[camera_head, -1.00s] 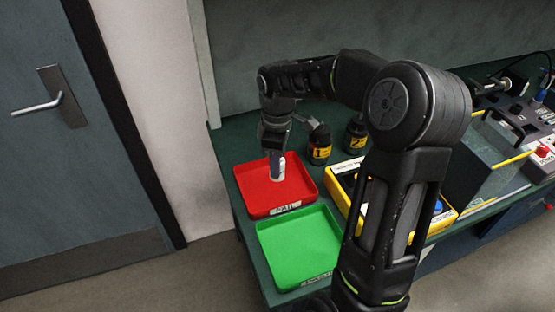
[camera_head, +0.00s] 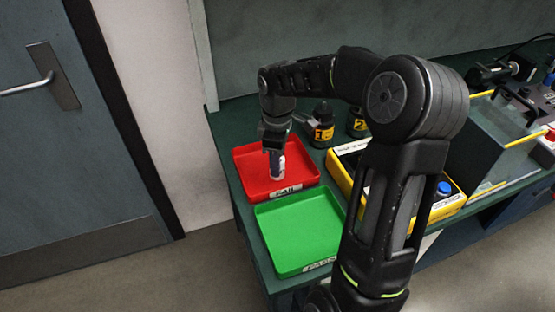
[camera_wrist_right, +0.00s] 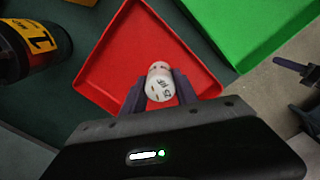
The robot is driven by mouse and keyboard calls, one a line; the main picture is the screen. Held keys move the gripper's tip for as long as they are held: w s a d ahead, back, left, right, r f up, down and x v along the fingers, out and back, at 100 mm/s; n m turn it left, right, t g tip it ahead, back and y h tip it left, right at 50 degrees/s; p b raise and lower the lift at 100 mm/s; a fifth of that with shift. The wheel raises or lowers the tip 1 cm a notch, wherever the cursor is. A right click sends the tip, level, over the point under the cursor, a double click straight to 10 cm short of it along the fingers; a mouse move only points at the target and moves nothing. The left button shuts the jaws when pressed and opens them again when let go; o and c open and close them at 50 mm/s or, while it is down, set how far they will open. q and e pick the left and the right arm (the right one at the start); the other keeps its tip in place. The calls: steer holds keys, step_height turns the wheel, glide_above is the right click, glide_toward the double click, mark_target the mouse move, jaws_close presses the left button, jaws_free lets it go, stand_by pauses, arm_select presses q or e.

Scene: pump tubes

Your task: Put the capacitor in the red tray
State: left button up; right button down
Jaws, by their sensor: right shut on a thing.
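The red tray (camera_head: 250,165) lies at the left end of the green bench, with a "FAIL" label on its front. It also fills the middle of the right wrist view (camera_wrist_right: 143,35). My right gripper (camera_head: 275,158) points down over the red tray. It is shut on the capacitor, a small pale cylinder (camera_head: 278,172) with dark print on its end (camera_wrist_right: 159,86). The capacitor is inside the tray's outline in both views. I cannot tell whether it touches the tray floor. My left gripper is not in view.
A green tray (camera_head: 298,238) stands in front of the red one. Bottles labelled 1 (camera_head: 322,130) and 2 (camera_head: 359,122) stand behind. A yellow box (camera_head: 455,203) lies to the right, partly behind my right arm. Equipment fills the far right.

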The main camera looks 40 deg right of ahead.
steer(key=shift+f+b, duration=0.4)
steer(key=shift+f, duration=0.2)
stand_by(0.3)
steer(key=c, duration=0.9)
jaws_free()
steer(key=shift+o, duration=0.2)
steer(key=shift+r, duration=0.1)
step_height(320, 180, up, 8)
steer(key=shift+f, duration=0.15)
